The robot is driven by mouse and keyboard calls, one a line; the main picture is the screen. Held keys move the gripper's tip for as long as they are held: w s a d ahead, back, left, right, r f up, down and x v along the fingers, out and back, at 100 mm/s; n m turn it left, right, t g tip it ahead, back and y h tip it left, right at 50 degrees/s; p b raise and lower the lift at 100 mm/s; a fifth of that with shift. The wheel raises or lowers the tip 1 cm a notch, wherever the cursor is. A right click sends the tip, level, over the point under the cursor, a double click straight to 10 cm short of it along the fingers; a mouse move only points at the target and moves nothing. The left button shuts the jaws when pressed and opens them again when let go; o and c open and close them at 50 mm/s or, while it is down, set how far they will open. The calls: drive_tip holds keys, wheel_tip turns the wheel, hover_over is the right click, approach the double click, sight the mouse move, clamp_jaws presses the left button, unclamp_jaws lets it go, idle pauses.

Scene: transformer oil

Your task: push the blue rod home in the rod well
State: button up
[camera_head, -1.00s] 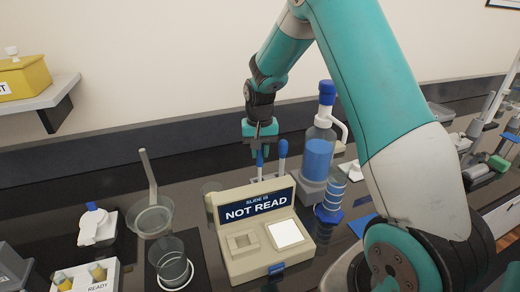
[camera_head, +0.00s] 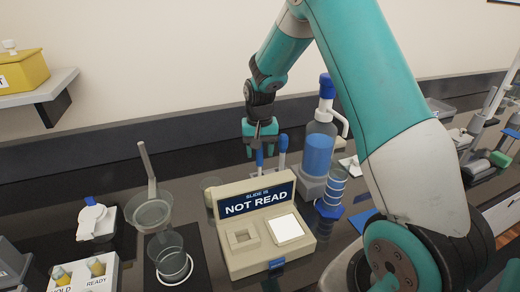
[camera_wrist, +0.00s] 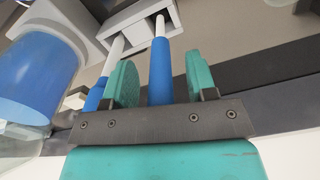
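Two rods with blue handles and pale shafts stand behind the slide reader: one below my gripper (camera_head: 262,150), the blue rod (camera_head: 259,158), and another blue-handled rod (camera_head: 283,144) just to its right. In the wrist view the blue rod (camera_wrist: 160,72) is between my gripper's green fingers (camera_wrist: 162,82), with a gap on both sides, so the gripper is open around it. The other rod (camera_wrist: 97,92) is outside the left finger. Both pale shafts lead to a light grey box (camera_wrist: 182,18), which looks like the rod well. How deep they sit cannot be told.
Glass beakers (camera_head: 172,262) stand to the left.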

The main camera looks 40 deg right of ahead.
wheel_tip(320, 180, up, 18)
drive_tip(key=b, duration=0.3)
drive_tip(key=shift+f, duration=0.25)
idle(0.4)
